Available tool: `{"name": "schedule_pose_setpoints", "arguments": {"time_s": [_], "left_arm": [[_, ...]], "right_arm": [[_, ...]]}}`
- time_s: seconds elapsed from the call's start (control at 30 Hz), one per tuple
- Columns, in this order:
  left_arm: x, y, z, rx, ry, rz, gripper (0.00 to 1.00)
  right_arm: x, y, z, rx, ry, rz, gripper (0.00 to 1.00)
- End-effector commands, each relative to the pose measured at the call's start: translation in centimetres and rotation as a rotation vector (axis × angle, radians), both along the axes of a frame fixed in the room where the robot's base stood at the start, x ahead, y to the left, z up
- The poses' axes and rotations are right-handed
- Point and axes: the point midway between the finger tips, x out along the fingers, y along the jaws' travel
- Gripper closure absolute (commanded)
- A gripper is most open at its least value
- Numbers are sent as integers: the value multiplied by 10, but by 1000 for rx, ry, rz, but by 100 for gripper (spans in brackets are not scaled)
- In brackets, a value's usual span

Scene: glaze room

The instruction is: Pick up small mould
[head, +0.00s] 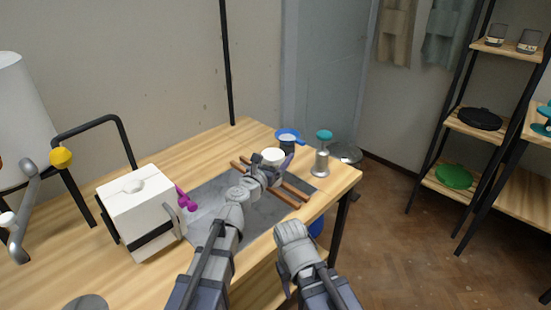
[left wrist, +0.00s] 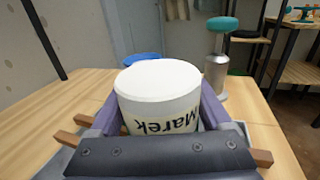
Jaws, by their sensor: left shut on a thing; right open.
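A white cylinder (head: 273,155) with a flat white top is held by my left gripper (head: 270,174). In the left wrist view the cylinder (left wrist: 160,92) stands upright between the two purple fingers, with dark lettering "Marek" on its side. It is above or on two brown wooden bars (head: 290,199); I cannot tell whether it touches them.
The bars lie on a grey mat (head: 210,195) on the wooden table (head: 235,146). A teal-topped metal container (head: 322,155) and a blue dish (head: 289,134) stand close to the cylinder. A purple object (head: 184,199) lies by the white box. Shelves (head: 450,123) stand at the right.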

Motion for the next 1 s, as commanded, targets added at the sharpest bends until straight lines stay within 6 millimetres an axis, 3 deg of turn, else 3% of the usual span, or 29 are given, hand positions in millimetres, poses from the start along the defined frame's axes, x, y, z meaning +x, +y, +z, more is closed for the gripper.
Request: {"name": "schedule_pose_setpoints", "arguments": {"time_s": [0.27,0.8,1.0], "left_arm": [[0,0,19,0,0,0,96],[0,0,94,0,0,0,96],[0,0,101,0,0,0,96]], "right_arm": [[0,0,20,0,0,0,50],[0,0,94,0,0,0,50],[0,0,101,0,0,0,50]]}}
